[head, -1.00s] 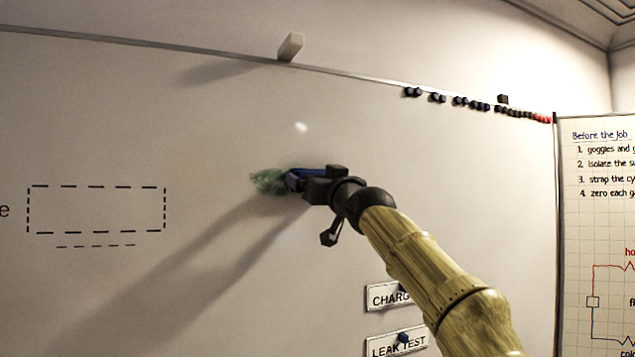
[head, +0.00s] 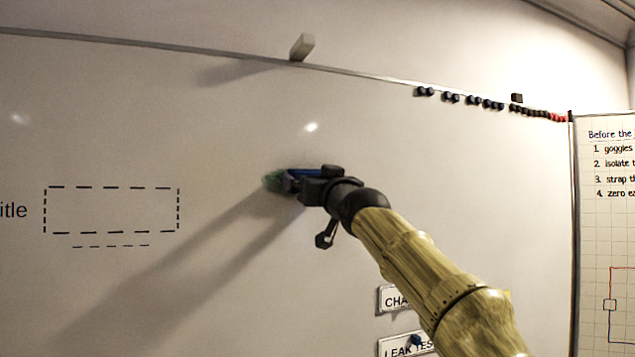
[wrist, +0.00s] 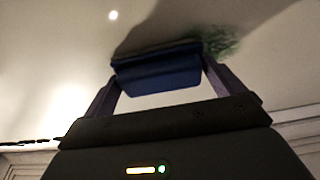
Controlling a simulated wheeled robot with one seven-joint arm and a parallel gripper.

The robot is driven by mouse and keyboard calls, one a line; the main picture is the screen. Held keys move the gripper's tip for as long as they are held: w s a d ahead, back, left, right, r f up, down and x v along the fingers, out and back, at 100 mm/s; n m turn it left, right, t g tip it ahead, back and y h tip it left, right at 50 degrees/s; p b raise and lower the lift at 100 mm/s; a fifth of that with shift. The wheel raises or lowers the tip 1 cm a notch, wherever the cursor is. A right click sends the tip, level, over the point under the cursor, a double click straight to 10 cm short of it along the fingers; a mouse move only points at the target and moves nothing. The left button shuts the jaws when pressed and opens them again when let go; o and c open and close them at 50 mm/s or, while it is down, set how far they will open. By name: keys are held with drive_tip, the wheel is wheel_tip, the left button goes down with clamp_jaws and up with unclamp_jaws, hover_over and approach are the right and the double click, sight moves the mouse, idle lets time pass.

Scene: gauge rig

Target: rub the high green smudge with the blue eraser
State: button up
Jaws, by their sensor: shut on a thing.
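The blue eraser (wrist: 158,72) is held between the two fingers of my gripper (wrist: 160,80) in the wrist view, its far face at or very near the whiteboard. In the head view the eraser (head: 305,173) shows as a blue strip beside my gripper (head: 297,180), which is shut on it. The green smudge (head: 273,181) shows at the eraser's left edge in the head view. Part of it is hidden behind the eraser and gripper. In the wrist view the smudge (wrist: 221,41) shows past the eraser's upper right corner. I cannot tell firm contact with the board.
The whiteboard (head: 130,130) is mostly bare around the gripper. A pale block (head: 302,47) sits on its top edge. Several magnets (head: 485,103) line the top right. Labels (head: 405,345) are near my arm, and a paper chart (head: 605,230) stands at the right.

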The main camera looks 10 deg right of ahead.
sight(276, 176)
drive_tip(key=shift+a, duration=0.1)
drive_tip(key=shift+s+a+r+p, duration=0.15)
drive_tip(key=shift+a+p, duration=0.15)
drive_tip(key=shift+a, duration=0.3)
drive_tip(key=shift+s+a+p, duration=0.15)
drive_tip(key=shift+a+p, duration=0.1)
drive_tip(key=shift+a, duration=0.35)
drive_tip(key=shift+s+a, duration=0.15)
drive_tip(key=shift+a, duration=0.25)
drive_tip(key=shift+s+a+p, duration=0.25)
drive_tip(key=shift+a+p, duration=0.3)
drive_tip(key=shift+a, duration=0.3)
drive_tip(key=shift+s+a+p, duration=0.25)
drive_tip(key=shift+a+p, duration=0.3)
drive_tip(key=shift+a, duration=0.3)
drive_tip(key=shift+a, duration=0.1)
